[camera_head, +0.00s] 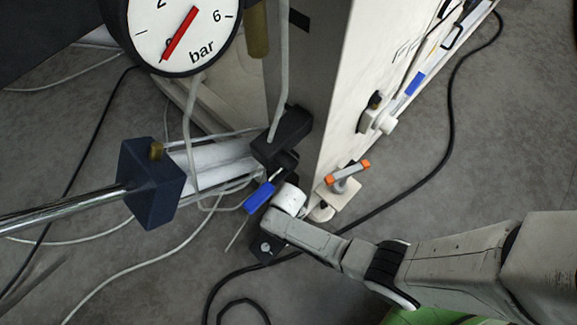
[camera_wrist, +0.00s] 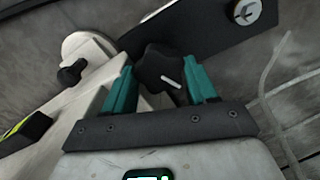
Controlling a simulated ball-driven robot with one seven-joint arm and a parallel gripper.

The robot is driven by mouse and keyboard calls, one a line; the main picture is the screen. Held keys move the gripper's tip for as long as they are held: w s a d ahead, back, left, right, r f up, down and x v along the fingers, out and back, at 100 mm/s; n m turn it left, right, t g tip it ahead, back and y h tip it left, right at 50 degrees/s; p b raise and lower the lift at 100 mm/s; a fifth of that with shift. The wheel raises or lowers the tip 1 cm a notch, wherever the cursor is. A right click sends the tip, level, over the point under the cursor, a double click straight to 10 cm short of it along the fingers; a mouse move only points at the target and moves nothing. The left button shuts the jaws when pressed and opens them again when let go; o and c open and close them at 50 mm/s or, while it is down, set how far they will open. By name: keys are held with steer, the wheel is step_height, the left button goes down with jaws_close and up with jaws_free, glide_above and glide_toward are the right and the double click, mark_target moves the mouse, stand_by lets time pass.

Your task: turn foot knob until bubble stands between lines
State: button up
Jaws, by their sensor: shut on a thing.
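A black lobed foot knob (camera_wrist: 153,62) with a white mark line on it shows in the wrist view. My gripper (camera_wrist: 161,75) has its two teal fingers on either side of the knob and is shut on it. In the head view my arm reaches in from the right to the foot of the tall white cabinet; its fingers and the knob are hidden there. A small piece with orange ends (camera_head: 347,177) stands beside the cabinet foot. It may be the level vial, but I cannot make out a bubble or lines.
A dark plate with a bolt (camera_wrist: 247,12) lies beyond the knob. The tall white cabinet (camera_head: 345,90) stands close to my arm. A pressure gauge (camera_head: 185,30), a dark blue block on a shiny rod (camera_head: 150,185) and loose cables surround the spot.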

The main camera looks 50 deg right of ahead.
steer(key=o, duration=1.1)
steer(key=shift+c, duration=0.2)
steer(key=shift+d, duration=0.1)
